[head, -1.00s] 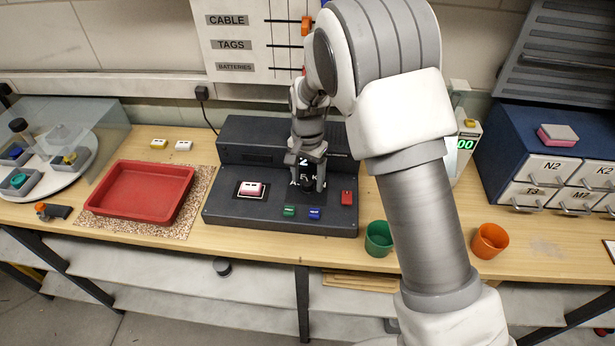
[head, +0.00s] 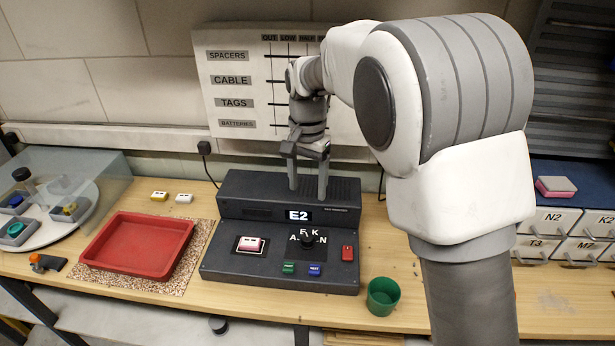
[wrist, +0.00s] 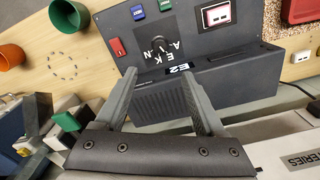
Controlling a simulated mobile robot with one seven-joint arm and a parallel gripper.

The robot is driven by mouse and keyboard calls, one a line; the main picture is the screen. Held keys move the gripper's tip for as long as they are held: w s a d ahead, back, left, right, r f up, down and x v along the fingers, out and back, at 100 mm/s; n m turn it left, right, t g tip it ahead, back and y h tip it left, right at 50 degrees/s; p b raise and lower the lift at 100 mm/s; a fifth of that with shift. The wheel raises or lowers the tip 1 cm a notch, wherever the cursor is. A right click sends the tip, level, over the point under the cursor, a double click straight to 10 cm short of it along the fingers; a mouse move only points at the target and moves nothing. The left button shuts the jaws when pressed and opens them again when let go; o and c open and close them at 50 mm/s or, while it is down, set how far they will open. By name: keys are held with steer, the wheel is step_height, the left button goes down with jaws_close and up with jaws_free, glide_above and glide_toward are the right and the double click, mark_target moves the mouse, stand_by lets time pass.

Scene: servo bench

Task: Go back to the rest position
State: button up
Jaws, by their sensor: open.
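My gripper (head: 308,194) hangs over the dark grey console's raised back part, its two fingers apart and pointing down. In the wrist view my gripper (wrist: 158,75) has nothing between its fingers. The console (head: 225,260) shows "E2" on its display (head: 299,215). A black knob (head: 307,239) with letters around it stands below the gripper, apart from the fingers. A pink and white piece (head: 250,244) sits in a framed square on the console. Green (head: 289,268), blue (head: 315,270) and red (head: 347,253) buttons are on the console.
A red tray (head: 140,245) lies on a speckled mat to the left. A green cup (head: 383,296) stands right of the console. A wall board (head: 235,110) is behind the gripper. A drawer cabinet (head: 560,220) is at the right, and a clear-covered turntable (head: 45,232) at the left.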

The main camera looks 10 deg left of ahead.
steer(key=shift+r, duration=0.85)
steer(key=s+d+r+n+t+y, duration=0.1)
steer(key=s+d+r, duration=0.4)
steer(key=d, duration=0.2)
steer(key=s+d+r+n+t, duration=0.1)
steer(key=s+d+r+t, duration=0.1)
steer(key=s+d+r, duration=0.45)
steer(key=s+d+f+n+t+h, duration=0.1)
steer(key=s+d+f+t, duration=0.1)
steer(key=s+d, duration=0.8)
steer(key=s+f, duration=0.1)
steer(key=s, duration=0.1)
steer(key=shift+s+f+n+t, duration=0.3)
steer(key=shift+s+n, duration=0.05)
steer(key=shift+n, duration=0.05)
steer(key=shift+a, duration=0.15)
